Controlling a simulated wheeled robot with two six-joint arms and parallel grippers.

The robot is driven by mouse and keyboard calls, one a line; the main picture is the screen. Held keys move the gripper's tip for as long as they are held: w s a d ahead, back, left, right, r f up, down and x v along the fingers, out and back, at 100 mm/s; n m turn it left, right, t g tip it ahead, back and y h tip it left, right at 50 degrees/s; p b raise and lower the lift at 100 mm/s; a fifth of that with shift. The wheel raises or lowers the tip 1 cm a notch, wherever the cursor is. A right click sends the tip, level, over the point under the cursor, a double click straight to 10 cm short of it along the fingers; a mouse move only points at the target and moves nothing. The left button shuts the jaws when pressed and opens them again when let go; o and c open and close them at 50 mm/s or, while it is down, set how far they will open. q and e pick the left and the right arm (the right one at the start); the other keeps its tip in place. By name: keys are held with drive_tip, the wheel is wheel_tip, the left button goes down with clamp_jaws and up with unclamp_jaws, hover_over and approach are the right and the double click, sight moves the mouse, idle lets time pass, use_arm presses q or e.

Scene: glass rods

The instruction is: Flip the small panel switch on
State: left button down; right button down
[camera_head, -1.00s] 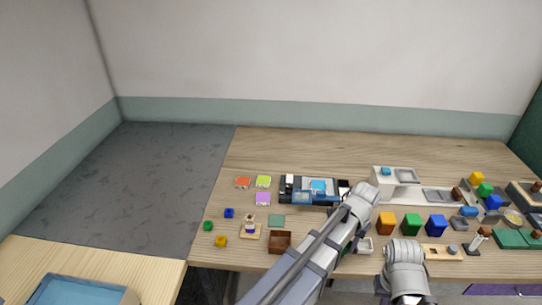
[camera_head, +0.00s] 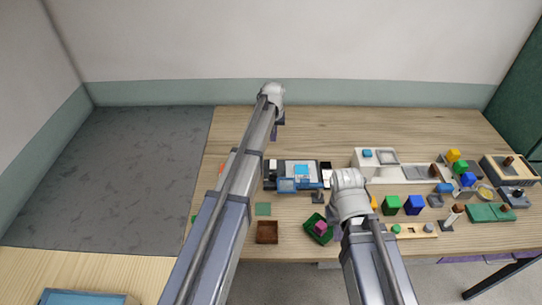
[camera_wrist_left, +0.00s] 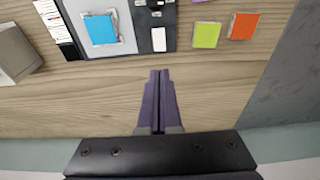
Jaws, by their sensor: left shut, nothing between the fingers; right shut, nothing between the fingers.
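A dark panel (camera_head: 282,164) lies near the table's middle in the head view, carrying a blue square. In the left wrist view its edge shows a white rectangular piece (camera_wrist_left: 158,39) on a dark plate, beside a blue square (camera_wrist_left: 100,30). I cannot tell for sure which part is the small panel switch. My left gripper (camera_head: 277,131) is over the table behind the panel; its purple fingers (camera_wrist_left: 159,74) are shut, empty and apart from the panel. My right wrist (camera_head: 348,180) is right of the panel; its fingers are hidden beneath it.
A yellow-green tile (camera_wrist_left: 207,34) and an orange tile (camera_wrist_left: 243,26) lie beside the panel. A brown box (camera_head: 267,232) and a green box (camera_head: 313,236) stand in front. Coloured blocks (camera_head: 391,205) and a white unit (camera_head: 363,163) are at right. The table's back strip is clear.

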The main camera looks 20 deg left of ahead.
sight(273, 161)
use_arm(q)
drive_tip(key=shift+f, duration=0.1)
drive_tip(key=f+b, duration=0.4)
drive_tip(key=w+f+b, duration=0.1)
drive_tip(key=f+b, duration=0.3)
drive_tip(key=w+f+b, duration=0.1)
drive_tip(key=f+b, duration=0.3)
drive_tip(key=b, duration=0.1)
drive_tip(key=shift+a+f, duration=0.25)
drive_tip(key=shift+f, duration=0.15)
drive_tip(key=shift+w+f+b, duration=0.1)
drive_tip(key=shift+f+b, duration=0.35)
drive_tip(key=shift+w+f+b, duration=0.1)
drive_tip(key=shift+f+b, duration=0.25)
drive_tip(key=shift+r, duration=0.2)
